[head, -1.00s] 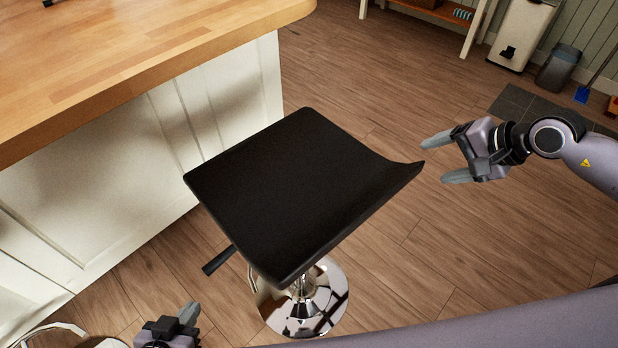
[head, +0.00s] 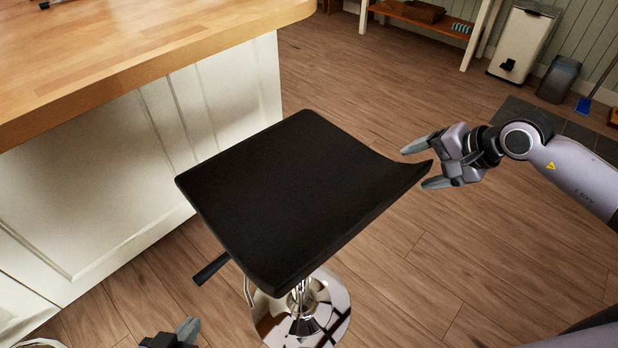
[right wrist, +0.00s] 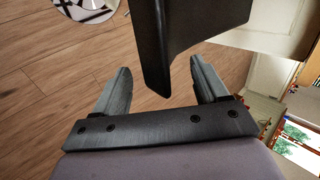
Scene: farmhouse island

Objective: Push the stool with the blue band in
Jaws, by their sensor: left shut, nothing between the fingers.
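A bar stool with a black curved seat (head: 290,195) and a chrome round base (head: 305,315) stands by the island. No blue band shows on it. My right gripper (head: 425,165) is at the seat's raised right end, with its fingers parted on either side of that corner. In the right wrist view the seat's edge (right wrist: 165,50) reaches between the open fingers; contact is unclear. My left gripper (head: 185,332) is shut and empty at the bottom edge, low and left of the stool base, mostly cut off.
The island with a wooden top (head: 130,45) and white panels (head: 90,190) stands left of the stool. A lever (head: 211,268) sticks out under the seat. Wood floor (head: 390,270) is clear to the right. A bench (head: 425,20) and bins (head: 525,45) stand far back.

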